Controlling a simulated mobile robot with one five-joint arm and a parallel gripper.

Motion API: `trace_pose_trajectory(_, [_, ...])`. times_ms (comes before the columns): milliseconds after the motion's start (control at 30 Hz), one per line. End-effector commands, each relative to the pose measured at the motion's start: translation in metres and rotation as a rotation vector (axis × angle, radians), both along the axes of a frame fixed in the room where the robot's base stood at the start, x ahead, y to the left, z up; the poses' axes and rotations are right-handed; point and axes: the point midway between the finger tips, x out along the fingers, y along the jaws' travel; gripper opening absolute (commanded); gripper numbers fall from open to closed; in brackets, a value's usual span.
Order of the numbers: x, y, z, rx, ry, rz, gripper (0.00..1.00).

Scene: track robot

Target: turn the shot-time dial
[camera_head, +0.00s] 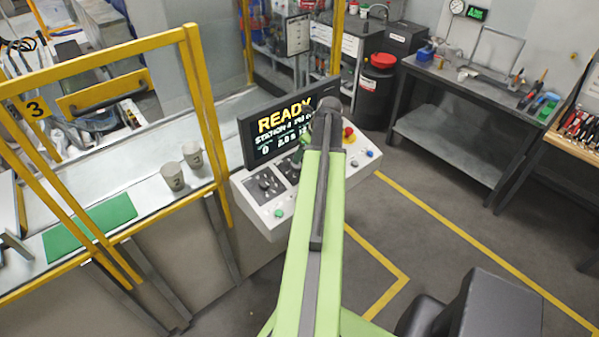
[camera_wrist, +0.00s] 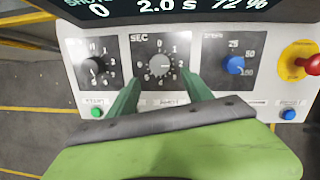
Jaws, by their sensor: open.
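The shot-time dial (camera_wrist: 160,66) is a grey round knob in the middle section of the white control panel (camera_wrist: 118,48), with "SEC" above it and numbers around it. In the wrist view my gripper (camera_wrist: 161,79) is open, with one green finger low on each side of the dial. I cannot tell whether the fingers touch it. The screen (camera_wrist: 155,9) above reads 2.0 s and 72 %. In the head view my arm covers much of the panel (camera_head: 266,211) and most of the gripper, and the dial cannot be made out clearly.
A black dial (camera_wrist: 92,68) is left of the middle dial and a blue dial (camera_wrist: 234,65) right. A red knob (camera_wrist: 313,65) on yellow, a green button (camera_wrist: 97,112) and a blue button (camera_wrist: 288,114) are nearby. Two cups (camera_head: 173,176) stand by the yellow guard frame (camera_head: 205,120).

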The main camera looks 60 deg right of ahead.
Motion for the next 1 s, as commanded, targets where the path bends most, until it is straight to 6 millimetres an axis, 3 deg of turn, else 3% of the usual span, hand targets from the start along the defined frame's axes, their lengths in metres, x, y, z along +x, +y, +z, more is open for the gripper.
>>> trace_pose_trajectory(33, [0.005, -0.001, -0.022, 0.0, 0.0, 0.001, 0.59])
trace_pose_trajectory(233, [0.02, -0.003, -0.057, 0.0, 0.0, 0.001, 0.59])
trace_pose_trajectory(367, [0.025, -0.003, -0.065, 0.0, 0.0, 0.0, 0.59])
trace_pose_trajectory(633, [0.025, -0.003, -0.062, 0.0, 0.0, -0.001, 0.57])
trace_pose_trajectory(1000, [0.025, -0.003, -0.062, 0.0, 0.0, -0.001, 0.09])
